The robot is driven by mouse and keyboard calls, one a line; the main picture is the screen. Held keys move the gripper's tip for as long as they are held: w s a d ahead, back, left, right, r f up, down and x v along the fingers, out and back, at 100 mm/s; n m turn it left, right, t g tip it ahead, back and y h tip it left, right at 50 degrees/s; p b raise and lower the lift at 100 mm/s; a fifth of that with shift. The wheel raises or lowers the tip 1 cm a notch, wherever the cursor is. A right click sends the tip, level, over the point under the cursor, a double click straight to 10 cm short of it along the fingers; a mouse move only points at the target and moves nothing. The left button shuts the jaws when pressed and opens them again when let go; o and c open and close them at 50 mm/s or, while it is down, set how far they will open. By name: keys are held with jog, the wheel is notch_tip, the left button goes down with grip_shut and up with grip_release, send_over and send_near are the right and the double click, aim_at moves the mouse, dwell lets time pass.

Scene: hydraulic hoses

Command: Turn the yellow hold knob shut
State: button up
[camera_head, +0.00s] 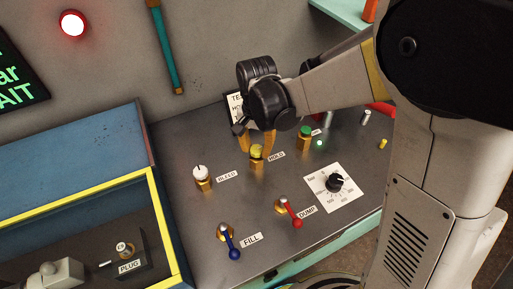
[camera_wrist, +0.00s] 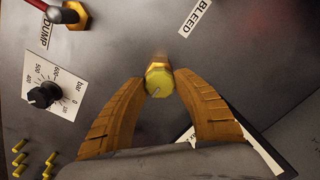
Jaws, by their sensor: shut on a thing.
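The yellow hold knob (camera_head: 257,152) stands on a brass base on the grey panel, beside the HOLD label (camera_head: 276,156). In the wrist view the yellow knob (camera_wrist: 159,83) shows from above, with a pale line on its top. My gripper (camera_wrist: 159,88) has its two orange fingers shut on the knob, one on each side. In the head view my gripper (camera_head: 257,147) comes down from above and behind the knob, and its fingers partly hide the knob's sides. The exact finger contact is hard to see.
The white bleed knob (camera_head: 200,173) is to the left and a green knob (camera_head: 305,132) to the right. The blue fill lever (camera_head: 230,244) and red dump lever (camera_head: 290,210) stand in front. A black dial (camera_head: 335,183) is at right. A blue box (camera_head: 75,150) borders the panel's left.

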aim_at(256, 148)
jog(key=o, duration=1.2)
jog(key=shift+c, duration=0.2)
notch_tip(256, 148, up, 12)
jog(key=s+d+r+n+t, duration=0.2)
jog(key=s+d+n+t, duration=0.2)
jog(key=s+d+t, duration=0.3)
jog(key=s+d, duration=0.5)
jog(key=d, duration=0.2)
jog(key=shift+s+d+n, duration=0.35)
jog(key=shift+d+n, duration=0.05)
